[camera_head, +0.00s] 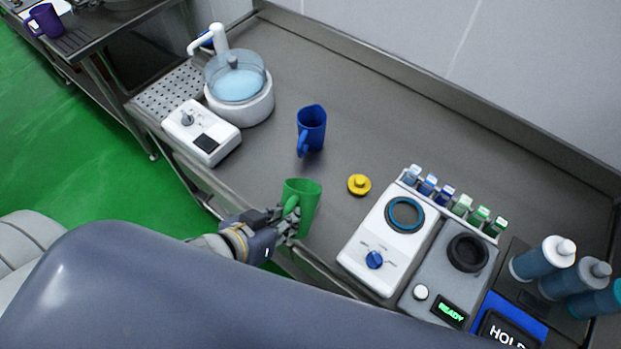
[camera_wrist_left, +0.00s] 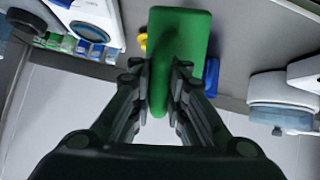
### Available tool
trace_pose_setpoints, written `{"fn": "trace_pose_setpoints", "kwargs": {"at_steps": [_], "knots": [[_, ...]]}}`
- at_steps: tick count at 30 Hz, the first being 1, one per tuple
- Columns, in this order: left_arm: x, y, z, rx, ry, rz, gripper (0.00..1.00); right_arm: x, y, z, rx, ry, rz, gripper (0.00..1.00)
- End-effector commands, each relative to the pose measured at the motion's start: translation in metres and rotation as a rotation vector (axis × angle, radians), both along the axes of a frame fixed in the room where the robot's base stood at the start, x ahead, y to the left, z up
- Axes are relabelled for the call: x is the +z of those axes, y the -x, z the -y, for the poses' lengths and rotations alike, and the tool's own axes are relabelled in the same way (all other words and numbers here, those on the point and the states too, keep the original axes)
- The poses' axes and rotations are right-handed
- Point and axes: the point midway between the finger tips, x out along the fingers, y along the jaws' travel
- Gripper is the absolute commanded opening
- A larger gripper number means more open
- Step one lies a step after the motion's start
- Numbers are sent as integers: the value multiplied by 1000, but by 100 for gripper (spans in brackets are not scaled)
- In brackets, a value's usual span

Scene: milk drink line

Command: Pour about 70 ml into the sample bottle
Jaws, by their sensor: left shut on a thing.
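A green jug (camera_head: 305,194) stands roughly upright near the bench's front edge. My left gripper (camera_head: 288,222) is shut on its handle; the left wrist view shows the fingers (camera_wrist_left: 160,88) on both sides of the handle below the jug body (camera_wrist_left: 190,35). I cannot tell whether the jug touches the bench, and its contents are hidden. Several small sample bottles with blue and green caps (camera_head: 447,195) stand in a row behind the white device; I cannot tell which one the task means. My right gripper is not in view.
A blue jug (camera_head: 312,128) and a yellow knobbed piece (camera_head: 359,184) stand behind the green jug. A white dial device (camera_head: 376,235), a grey device reading READY (camera_head: 425,268) and large bottles (camera_head: 540,260) are right. A water-bath-like unit (camera_head: 240,100) is left.

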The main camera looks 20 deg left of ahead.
Motion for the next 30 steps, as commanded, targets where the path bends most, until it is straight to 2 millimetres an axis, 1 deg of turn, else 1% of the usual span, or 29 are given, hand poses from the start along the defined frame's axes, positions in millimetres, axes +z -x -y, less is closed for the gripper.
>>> {"fn": "trace_pose_setpoints", "kwargs": {"at_steps": [1,10,12,30], "knots": [[6,-3,0,0,0,-6,0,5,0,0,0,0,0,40],[13,-7,0,0,-4,-67,0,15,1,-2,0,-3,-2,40],[11,-8,0,1,-5,-79,0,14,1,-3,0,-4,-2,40],[12,-12,1,0,-10,-144,0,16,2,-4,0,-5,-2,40]]}}
